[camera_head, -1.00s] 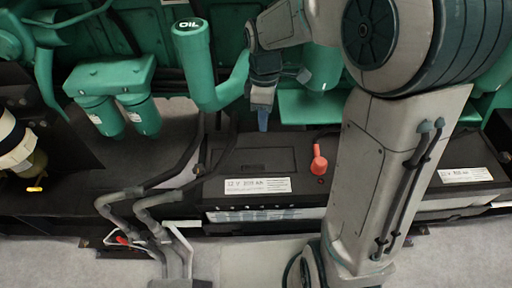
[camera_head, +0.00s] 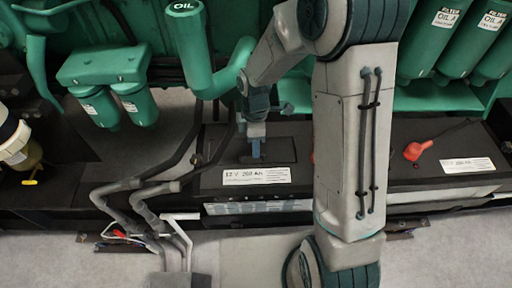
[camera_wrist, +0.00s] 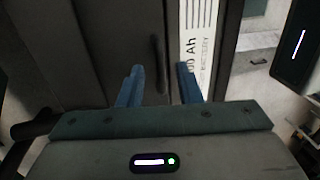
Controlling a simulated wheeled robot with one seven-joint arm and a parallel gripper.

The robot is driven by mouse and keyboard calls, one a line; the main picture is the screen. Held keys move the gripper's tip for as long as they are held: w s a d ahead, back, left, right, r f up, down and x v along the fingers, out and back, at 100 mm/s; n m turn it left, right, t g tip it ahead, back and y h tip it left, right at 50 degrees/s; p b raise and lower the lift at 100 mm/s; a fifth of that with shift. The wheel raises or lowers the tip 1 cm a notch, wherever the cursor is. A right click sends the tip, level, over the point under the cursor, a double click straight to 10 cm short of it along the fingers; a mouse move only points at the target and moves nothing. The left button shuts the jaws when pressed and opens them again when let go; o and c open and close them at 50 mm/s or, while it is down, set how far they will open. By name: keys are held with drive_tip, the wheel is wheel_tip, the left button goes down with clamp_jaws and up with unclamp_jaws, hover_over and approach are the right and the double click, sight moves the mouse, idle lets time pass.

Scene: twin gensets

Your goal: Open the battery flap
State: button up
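The black battery (camera_head: 220,158) lies below the green engine and has a white "12 V 200 Ah" label (camera_head: 256,175). The flap (camera_head: 285,153) appears as a rectangular panel outline in its top, behind the label. My gripper (camera_head: 256,152) is over this panel, pointing down, with blue fingers. In the wrist view the fingers (camera_wrist: 160,85) stand apart with nothing between their tips. A dark raised bar (camera_wrist: 155,62), perhaps the flap's handle, shows beyond and between them, beside the label (camera_wrist: 196,50). I cannot tell whether the fingers touch the flap; it looks shut.
My arm hides the right part of this battery. A second battery with a red terminal cap (camera_head: 420,150) is to the right. Grey hoses (camera_head: 150,212) run along the left. The green OIL pipe (camera_head: 195,55) and green filters (camera_head: 140,103) stand behind.

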drive_tip(key=shift+s+f, duration=0.2)
drive_tip(key=shift+f, duration=0.5)
clamp_jaws()
